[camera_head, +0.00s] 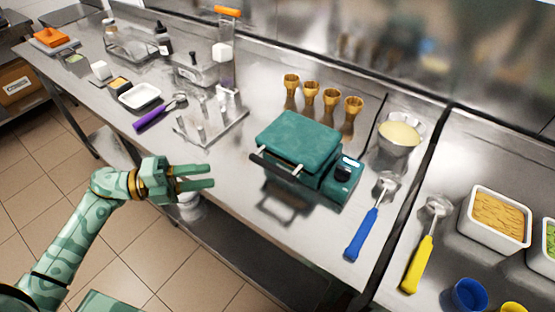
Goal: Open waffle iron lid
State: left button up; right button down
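The green waffle iron (312,158) stands on the steel counter right of the picture's middle. Its lid (298,139) is down, and a dark bar handle (274,167) runs along its front edge. A control box with a knob (343,173) sits on its right side. My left gripper (212,177) is in front of the counter edge, left of the handle and apart from it. Its two green fingers point right with a gap between them, and nothing is held. My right gripper is out of view.
Several waffle cones (310,93) stand behind the iron, with a batter bowl (399,136) at right. A blue-handled scoop (361,234) and a yellow-handled scoop (417,264) lie to the right. A metal rack (212,122) stands left of the iron.

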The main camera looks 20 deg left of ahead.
aim_at(266, 168)
pick_arm(q)
jog(key=p+x, duration=0.1)
jog(key=x, duration=1.4)
jog(key=shift+w+d+f, duration=0.1)
jog(key=shift+w+d, duration=0.05)
jog(key=shift+d, duration=0.1)
grip_shut()
